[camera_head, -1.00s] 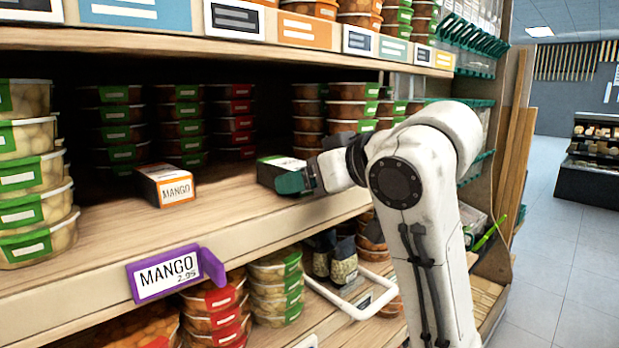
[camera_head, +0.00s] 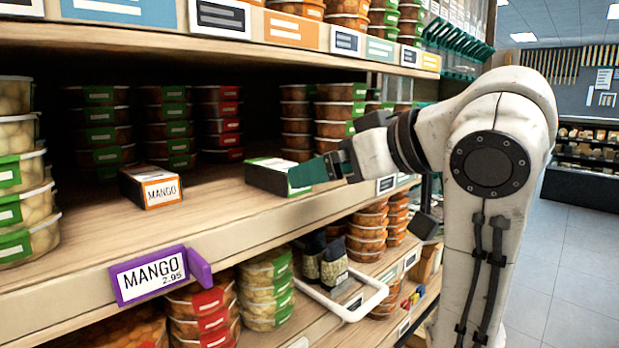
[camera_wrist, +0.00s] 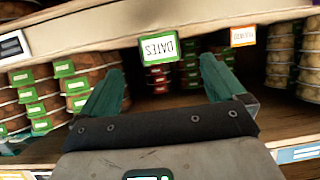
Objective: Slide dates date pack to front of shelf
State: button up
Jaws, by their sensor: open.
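The dates pack (camera_head: 266,176) is a small dark box with a white and green top, lying on the middle shelf near its front edge. In the upside-down wrist view, its green-edged DATES label (camera_wrist: 159,48) faces me, between the lines of my two fingers. My gripper (camera_head: 316,173) has green fingers and is at the right, front end of the pack in the head view. In the wrist view, my gripper (camera_wrist: 160,66) is spread open with nothing held between the fingers. One finger hides part of the pack's end in the head view; I cannot tell if they touch.
An orange-labelled MANGO box (camera_head: 151,187) stands to the left, with clear shelf between it and the pack. Stacked tubs (camera_head: 222,125) stand behind. A purple MANGO price sign (camera_head: 160,273) juts from the shelf edge (camera_head: 70,281). An upper shelf hangs above.

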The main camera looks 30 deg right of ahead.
jog(key=shift+v, duration=1.65)
